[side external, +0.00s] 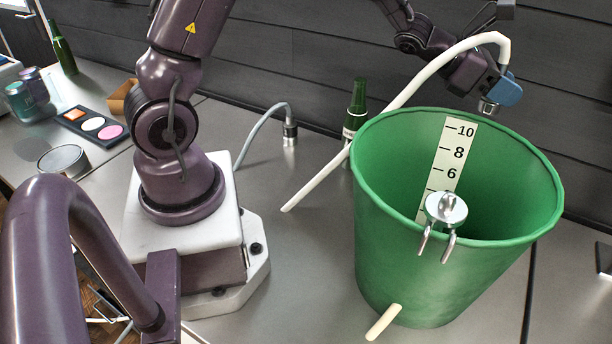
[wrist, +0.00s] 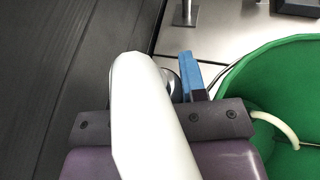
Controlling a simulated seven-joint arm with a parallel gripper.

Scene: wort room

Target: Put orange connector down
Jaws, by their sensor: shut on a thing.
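My gripper (side external: 494,97) is above the table behind the green bucket's far rim, at the upper right of the side view. It is shut on a small silver metal fitting (side external: 488,106), held clear of the table. One blue finger (wrist: 188,76) shows in the wrist view, with part of the fitting (wrist: 171,88) beside it. A white hose (side external: 420,80) arches over near the gripper, and its other end points down left of the bucket. In the wrist view the hose (wrist: 145,110) hides the other finger. I see no orange on the held fitting.
The green bucket (side external: 390,240) carries a scale strip and a silver clamp (side external: 446,209) on its rim. A green bottle (side external: 356,108) stands behind it. A dark tray (side external: 95,125) holds coloured pieces, one orange.

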